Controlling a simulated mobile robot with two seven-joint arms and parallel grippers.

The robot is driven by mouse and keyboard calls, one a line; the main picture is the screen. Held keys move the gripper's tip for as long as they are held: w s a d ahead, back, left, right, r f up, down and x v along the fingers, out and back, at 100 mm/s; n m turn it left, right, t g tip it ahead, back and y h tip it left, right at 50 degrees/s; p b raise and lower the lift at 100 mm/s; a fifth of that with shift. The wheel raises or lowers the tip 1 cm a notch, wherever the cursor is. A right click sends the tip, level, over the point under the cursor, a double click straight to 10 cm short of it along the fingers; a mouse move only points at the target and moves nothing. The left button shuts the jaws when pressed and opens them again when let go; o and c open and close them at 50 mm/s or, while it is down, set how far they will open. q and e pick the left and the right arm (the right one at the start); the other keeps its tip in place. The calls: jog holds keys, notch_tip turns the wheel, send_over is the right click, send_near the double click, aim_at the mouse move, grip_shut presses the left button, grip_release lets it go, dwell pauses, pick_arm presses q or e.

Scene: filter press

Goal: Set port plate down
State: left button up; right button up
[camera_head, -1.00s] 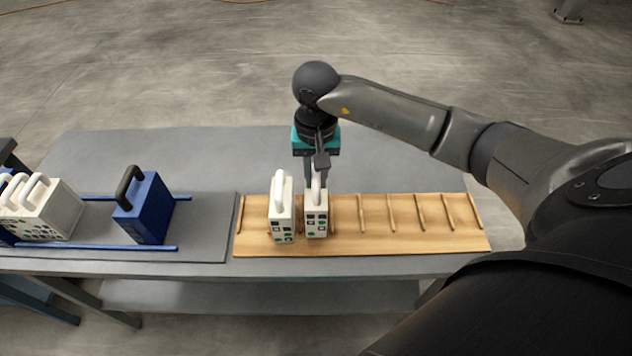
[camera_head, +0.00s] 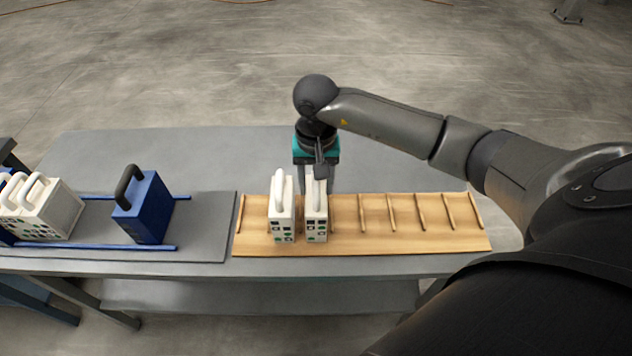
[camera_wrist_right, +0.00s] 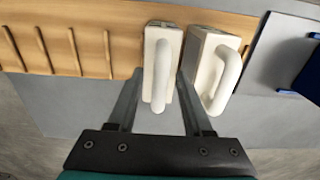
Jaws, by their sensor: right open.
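The port plate (camera_head: 316,220) is a white plate with a white handle and dark and green marks on its face. It stands upright on the wooden slotted rack (camera_head: 437,232), just right of another white plate (camera_head: 282,220). My right gripper (camera_head: 317,182) is above and behind the port plate. In the right wrist view the fingers (camera_wrist_right: 157,93) are open on either side of the port plate's handle (camera_wrist_right: 161,80). The other white plate shows beside it, right of the fingers (camera_wrist_right: 207,65). My left gripper is not in view.
The rack slots to the right are empty. A blue block with a black handle (camera_head: 148,208) stands between blue rails on the left, with several white plates (camera_head: 50,212) further left. The grey table (camera_head: 200,150) behind is clear.

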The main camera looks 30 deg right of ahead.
jog(key=shift+r, duration=0.1)
notch_tip(320, 180, up, 12)
dwell(0.5)
